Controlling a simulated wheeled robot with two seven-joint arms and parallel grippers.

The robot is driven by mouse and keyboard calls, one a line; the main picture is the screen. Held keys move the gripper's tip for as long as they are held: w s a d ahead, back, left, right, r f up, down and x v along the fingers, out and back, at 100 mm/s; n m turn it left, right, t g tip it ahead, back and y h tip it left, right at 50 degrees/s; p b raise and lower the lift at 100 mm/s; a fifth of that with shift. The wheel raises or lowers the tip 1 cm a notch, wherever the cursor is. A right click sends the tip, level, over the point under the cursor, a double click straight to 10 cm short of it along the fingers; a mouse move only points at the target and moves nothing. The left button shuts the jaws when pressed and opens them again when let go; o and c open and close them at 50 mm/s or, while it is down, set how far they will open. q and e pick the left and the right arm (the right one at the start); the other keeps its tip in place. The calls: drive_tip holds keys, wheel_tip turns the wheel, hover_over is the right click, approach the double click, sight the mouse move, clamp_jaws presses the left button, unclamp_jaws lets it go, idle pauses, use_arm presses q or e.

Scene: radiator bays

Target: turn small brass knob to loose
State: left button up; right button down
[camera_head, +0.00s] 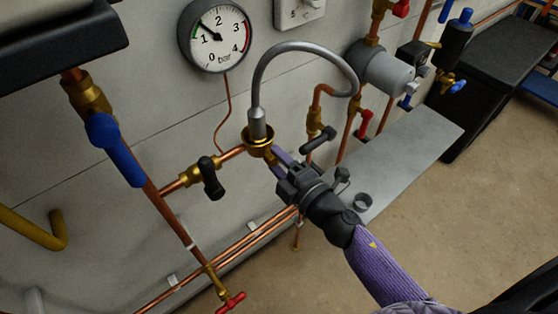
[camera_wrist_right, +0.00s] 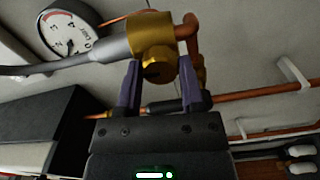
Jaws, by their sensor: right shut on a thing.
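The small brass knob (camera_wrist_right: 158,67) is a short round brass piece on the underside of a larger brass fitting (camera_wrist_right: 154,33). In the right wrist view it sits between the two purple fingers of my right gripper (camera_wrist_right: 160,66), which is shut on it. In the head view my right gripper (camera_head: 276,164) reaches up from the lower right to the brass fitting (camera_head: 258,141), below a grey hose (camera_head: 290,48). There the fingers and wrist mostly hide the knob. My left gripper is not in view.
A black-handled valve (camera_head: 211,178) sits left of the fitting, and another black handle (camera_head: 318,139) is close on the right. A pressure gauge (camera_head: 215,37) hangs above. A grey shelf (camera_head: 415,150) lies to the right. Copper pipes (camera_head: 240,256) run below.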

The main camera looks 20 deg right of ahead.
drive_tip(key=n, duration=0.4)
drive_tip(key=shift+n, duration=0.3)
drive_tip(key=n, duration=0.3)
drive_tip(key=shift+n+b, duration=0.4)
drive_tip(key=n, duration=0.2)
drive_tip(key=shift+n, duration=0.3)
drive_tip(key=shift+f+n, duration=0.1)
drive_tip(key=shift+n, duration=0.8)
drive_tip(key=n, duration=0.6)
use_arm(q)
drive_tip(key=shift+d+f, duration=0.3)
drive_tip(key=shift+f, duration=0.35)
use_arm(e)
drive_tip(key=shift+n, duration=0.3)
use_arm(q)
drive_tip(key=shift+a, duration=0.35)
use_arm(e)
drive_tip(key=shift+n, duration=0.3)
